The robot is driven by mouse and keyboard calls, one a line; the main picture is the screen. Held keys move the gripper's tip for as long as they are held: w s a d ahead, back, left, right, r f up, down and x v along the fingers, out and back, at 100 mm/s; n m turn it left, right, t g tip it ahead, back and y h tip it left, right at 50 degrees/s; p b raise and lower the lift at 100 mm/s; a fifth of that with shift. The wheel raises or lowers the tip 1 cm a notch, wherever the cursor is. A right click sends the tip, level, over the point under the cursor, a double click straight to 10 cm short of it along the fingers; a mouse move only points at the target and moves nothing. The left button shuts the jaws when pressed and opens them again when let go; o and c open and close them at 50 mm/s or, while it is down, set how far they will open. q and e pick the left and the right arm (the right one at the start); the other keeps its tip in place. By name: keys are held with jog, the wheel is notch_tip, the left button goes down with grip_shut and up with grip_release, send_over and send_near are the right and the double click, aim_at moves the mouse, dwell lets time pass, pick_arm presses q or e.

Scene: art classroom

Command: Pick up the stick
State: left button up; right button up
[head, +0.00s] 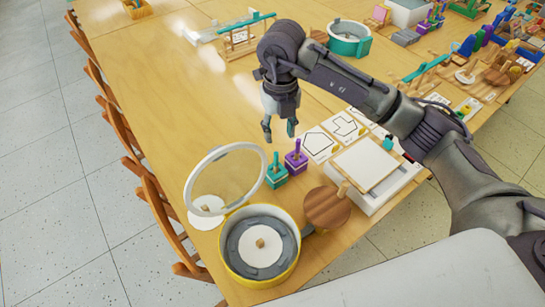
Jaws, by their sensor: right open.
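My right gripper (279,129) points down above the table, its two fingers apart and nothing between them. Just below it, a teal block (276,178) and a purple block (295,163) stand side by side, each with a short upright stick. The stick (276,159) on the teal block and the stick (297,146) on the purple block lie below the fingertips, apart from them. A round wooden disc (327,208) with a light wooden stick (342,189) is nearer to me. I cannot tell which stick is meant. My left gripper is out of view.
A yellow round container (289,277) with its clear lid raised stands at the table's near edge. White shape cards (318,143) and a white box (382,190) lie to the right. The wooden table (165,95) is clear on the left; chairs line that side.

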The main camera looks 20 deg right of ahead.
jog(key=shift+w+f, duration=0.25)
jog(key=shift+f, duration=0.2)
jog(key=shift+w+f, duration=0.2)
jog(key=shift+f, duration=0.25)
jog(key=p, duration=0.1)
send_over(276, 162)
notch_tip(276, 162, down, 6)
jog(key=shift+d+f, duration=0.2)
jog(key=f, duration=0.1)
jog(key=f+p, duration=0.1)
jog(key=f, duration=0.2)
jog(key=shift+w+a+f, duration=0.15)
jog(key=shift+w+f, duration=0.15)
jog(key=shift+f, duration=0.1)
jog(key=shift+f+p, duration=0.3)
jog(key=shift+f, duration=0.1)
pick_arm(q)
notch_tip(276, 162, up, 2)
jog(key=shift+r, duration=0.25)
pick_arm(e)
jog(key=shift+c, duration=0.2)
grip_shut()
